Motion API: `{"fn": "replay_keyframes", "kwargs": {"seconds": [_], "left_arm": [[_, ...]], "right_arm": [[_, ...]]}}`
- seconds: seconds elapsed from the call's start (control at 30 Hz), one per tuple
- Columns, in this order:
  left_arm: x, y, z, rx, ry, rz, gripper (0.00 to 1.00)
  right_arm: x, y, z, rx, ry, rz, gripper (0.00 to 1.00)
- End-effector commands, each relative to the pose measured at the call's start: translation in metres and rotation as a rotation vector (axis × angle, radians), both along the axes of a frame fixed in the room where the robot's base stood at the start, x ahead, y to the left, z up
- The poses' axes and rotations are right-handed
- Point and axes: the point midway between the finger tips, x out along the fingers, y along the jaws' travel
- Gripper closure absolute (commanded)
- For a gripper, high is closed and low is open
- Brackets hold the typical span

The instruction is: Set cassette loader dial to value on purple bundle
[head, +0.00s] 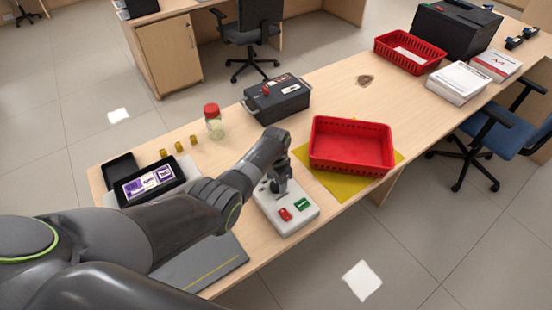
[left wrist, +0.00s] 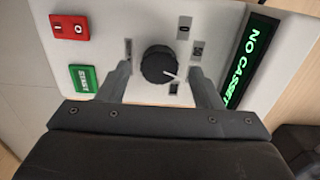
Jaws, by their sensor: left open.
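The white cassette loader (head: 292,221) stands on the counter, with a red switch (left wrist: 70,27) and a green START button (left wrist: 83,78). Its display (left wrist: 250,58) reads "NO CASSET", cut off at the edge.
A red basket (head: 351,146) on a yellow mat (head: 312,178) stands right of the loader. Behind are a black case (head: 277,98), a red-lidded jar (head: 214,123) and several small yellow pieces (head: 179,146). A grey mat (head: 205,262) lies at the front left.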

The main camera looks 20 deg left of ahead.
Motion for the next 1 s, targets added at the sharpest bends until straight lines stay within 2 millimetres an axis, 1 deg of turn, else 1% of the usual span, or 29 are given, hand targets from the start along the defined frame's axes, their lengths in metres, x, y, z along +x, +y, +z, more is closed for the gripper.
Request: {"fn": "replay_keyframes", "kwargs": {"seconds": [0.03, 0.1, 0.3, 0.47, 0.7, 0.8, 0.9, 1.0], "left_arm": [[0.0, 0.0, 0.009, 0.0, -0.002, 0.0, 0.41], [0.0, 0.0, 0.02, 0.0, -0.002, 0.0, 0.41], [0.0, 0.0, 0.051, 0.0, -0.004, 0.0, 0.41], [0.0, 0.0, 0.079, 0.0, -0.004, 0.0, 0.41], [0.001, 0.0, 0.124, -0.001, -0.006, 0.0, 0.41], [0.001, 0.0, 0.14, -0.001, -0.006, 0.0, 0.41], [0.001, 0.0, 0.152, -0.001, -0.004, 0.001, 0.41], [0.0, 0.0, 0.159, 0.0, -0.001, 0.001, 0.41]], "right_arm": [[0.0, 0.0, 0.005, 0.0, 0.0, 0.0, 1.0], [0.0, 0.0, 0.009, 0.0, 0.0, 0.0, 1.0], [0.0, -0.001, 0.012, -0.001, 0.0, 0.0, 1.0], [0.0, -0.001, 0.012, -0.001, 0.0, 0.0, 1.0], [0.0, -0.001, 0.007, -0.001, 0.0, 0.001, 1.0], [0.0, -0.001, 0.004, -0.001, 0.0, 0.001, 1.0], [0.0, -0.001, 0.003, -0.001, 0.0, 0.001, 1.0], [0.0, -0.001, 0.002, -0.001, 0.0, 0.001, 1.0]]}}
